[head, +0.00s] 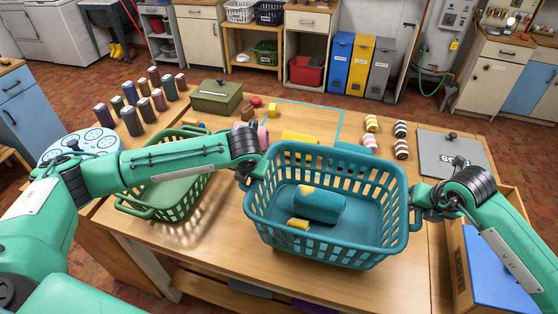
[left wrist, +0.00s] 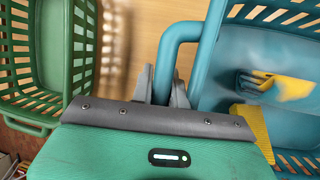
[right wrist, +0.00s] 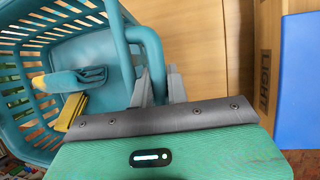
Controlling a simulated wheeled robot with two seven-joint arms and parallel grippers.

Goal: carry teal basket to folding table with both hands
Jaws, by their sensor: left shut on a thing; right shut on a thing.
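The teal basket (head: 328,253) is in the middle of the head view, at the near part of the wooden table. A teal bundle (head: 318,205) and yellow pieces (head: 299,223) lie inside it. My left gripper (head: 248,172) is shut on the basket's left handle, which shows in the left wrist view (left wrist: 166,62). My right gripper (head: 420,203) is shut on the right handle, which shows in the right wrist view (right wrist: 152,55). The basket looks roughly level; whether it touches the tabletop I cannot tell. I cannot tell which surface is the folding table.
A green basket (head: 158,207) stands just left, partly behind my left arm. A blue-outlined area (head: 318,116) lies behind the teal basket. A cardboard box (head: 462,268) is at the right.

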